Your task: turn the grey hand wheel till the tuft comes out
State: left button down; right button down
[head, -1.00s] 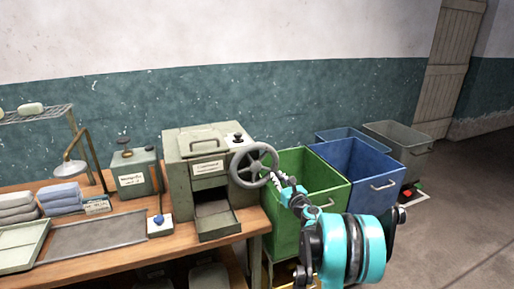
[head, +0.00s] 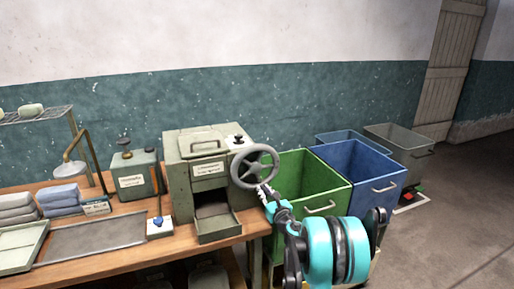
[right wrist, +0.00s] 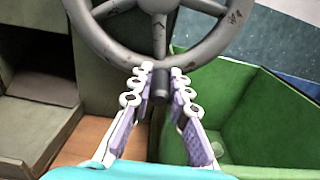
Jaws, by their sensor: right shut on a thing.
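The grey hand wheel (head: 254,166) is on the right side of a grey-green machine (head: 180,180) on the wooden bench. My right gripper (head: 265,190) is at the lower right of its rim. In the right wrist view the two fingers (right wrist: 160,72) are shut on a short dark handle at the bottom of the wheel's rim (right wrist: 112,50). The machine's front opening is dark, and the tray below it (head: 218,228) looks empty. No tuft is visible. My left gripper is out of view.
A green bin (head: 312,180) stands close under the wheel, with a blue bin (head: 365,175) and a grey bin (head: 402,145) farther right. Left on the bench are a small grey-green box (head: 133,180), a flat dark tray (head: 95,238) and folded towels (head: 60,197).

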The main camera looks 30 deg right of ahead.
aim_at(244, 188)
jog(key=shift+a, duration=0.2)
jog(key=shift+w+a+f, duration=0.1)
jog(key=shift+w+a, duration=0.1)
jog(key=shift+a, duration=0.65)
jog(key=shift+w+a, duration=0.15)
jog(key=shift+a, duration=0.7)
jog(key=shift+w+a+r+p, duration=0.15)
jog(key=shift+a+r, duration=0.1)
jog(key=shift+a, duration=0.3)
jog(key=shift+w+a+r+p, duration=0.1)
jog(key=shift+a+r, duration=0.1)
jog(key=shift+a, duration=0.35)
jog(key=shift+w+a+r+p, duration=0.15)
jog(key=shift+a+r, duration=0.1)
jog(key=shift+a, duration=0.3)
